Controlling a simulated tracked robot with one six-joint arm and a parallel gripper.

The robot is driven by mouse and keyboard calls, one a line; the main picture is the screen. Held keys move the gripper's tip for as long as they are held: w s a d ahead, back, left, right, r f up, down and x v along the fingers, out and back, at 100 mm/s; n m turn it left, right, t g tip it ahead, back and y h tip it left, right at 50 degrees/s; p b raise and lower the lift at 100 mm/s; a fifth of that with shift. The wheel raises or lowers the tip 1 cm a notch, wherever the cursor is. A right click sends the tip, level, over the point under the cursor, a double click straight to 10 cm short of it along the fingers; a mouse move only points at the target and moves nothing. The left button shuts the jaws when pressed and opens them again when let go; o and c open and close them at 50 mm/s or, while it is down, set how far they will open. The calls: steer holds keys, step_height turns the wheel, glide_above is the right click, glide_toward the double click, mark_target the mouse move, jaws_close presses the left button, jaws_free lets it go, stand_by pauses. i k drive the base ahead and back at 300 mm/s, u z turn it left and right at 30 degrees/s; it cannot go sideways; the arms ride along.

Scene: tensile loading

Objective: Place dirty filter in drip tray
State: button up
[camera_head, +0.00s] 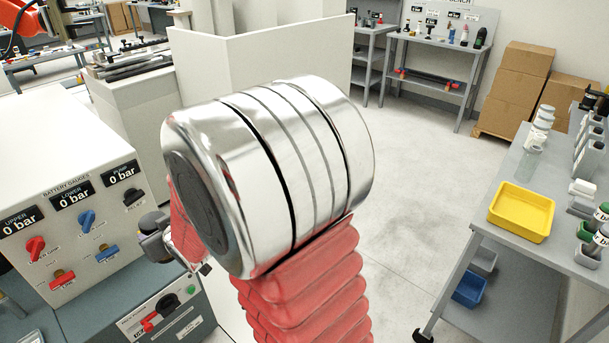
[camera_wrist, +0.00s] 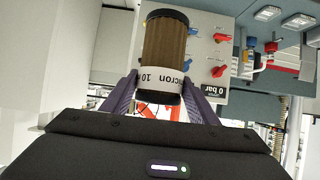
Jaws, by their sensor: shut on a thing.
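In the wrist view, the filter (camera_wrist: 166,42) is a brown pleated cylinder with black end caps and a white band printed "micron 10". My gripper (camera_wrist: 162,78) has its purple fingers on both sides of the filter near its lower end and is shut on it. The filter is in front of the gauge panel in that view. A yellow tray (camera_head: 521,211), seemingly the drip tray, lies on the grey bench at the right and looks empty.
The battery gauge panel (camera_head: 85,220) with red and blue valve handles stands at the left. Bottles and holders line the right bench (camera_head: 505,160). A blue bin (camera_head: 470,288) sits on its lower shelf. Open floor (camera_head: 420,150) lies between panel and bench.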

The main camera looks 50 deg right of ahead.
mark_target(519, 214)
steer(key=z, duration=0.6)
steer(key=i, duration=0.3)
steer(key=z, duration=1.8)
steer(key=k, duration=0.7)
steer(key=z, duration=0.3)
steer(key=i, duration=0.85)
steer(key=z, duration=0.35)
